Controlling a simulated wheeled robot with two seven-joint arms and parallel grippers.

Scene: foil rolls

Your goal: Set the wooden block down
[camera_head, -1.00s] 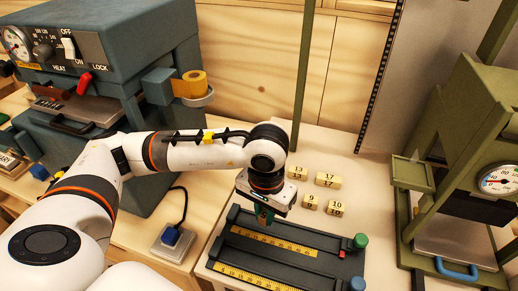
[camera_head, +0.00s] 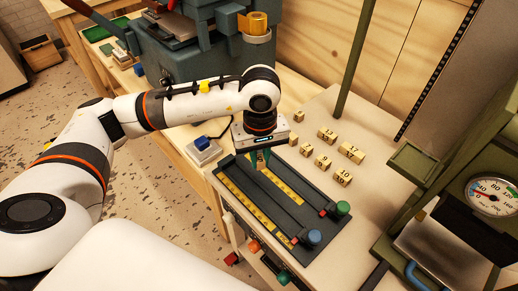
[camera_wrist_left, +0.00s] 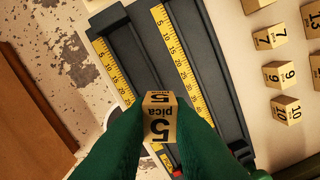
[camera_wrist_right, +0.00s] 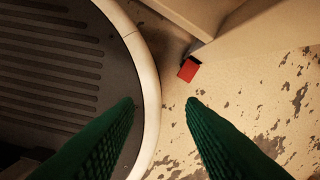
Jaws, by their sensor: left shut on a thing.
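My left gripper (camera_head: 260,160) is over the far end of a dark tray (camera_head: 311,196) with two yellow rulers. In the left wrist view its green fingers are shut on a wooden block (camera_wrist_left: 159,118) marked "5 pica". The block shows in front of the tray's dark rails (camera_wrist_left: 196,50); I cannot tell whether it touches the tray. In the head view the block is mostly hidden by the gripper. My right gripper (camera_wrist_right: 158,104) shows only in its own wrist view, open and empty above the floor and a dark ribbed round base.
Several numbered wooden blocks (camera_head: 327,162) stand on the pale bench right of the tray. A green press with a gauge (camera_head: 494,197) is at the right. A grey-blue machine (camera_head: 200,75) is behind.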

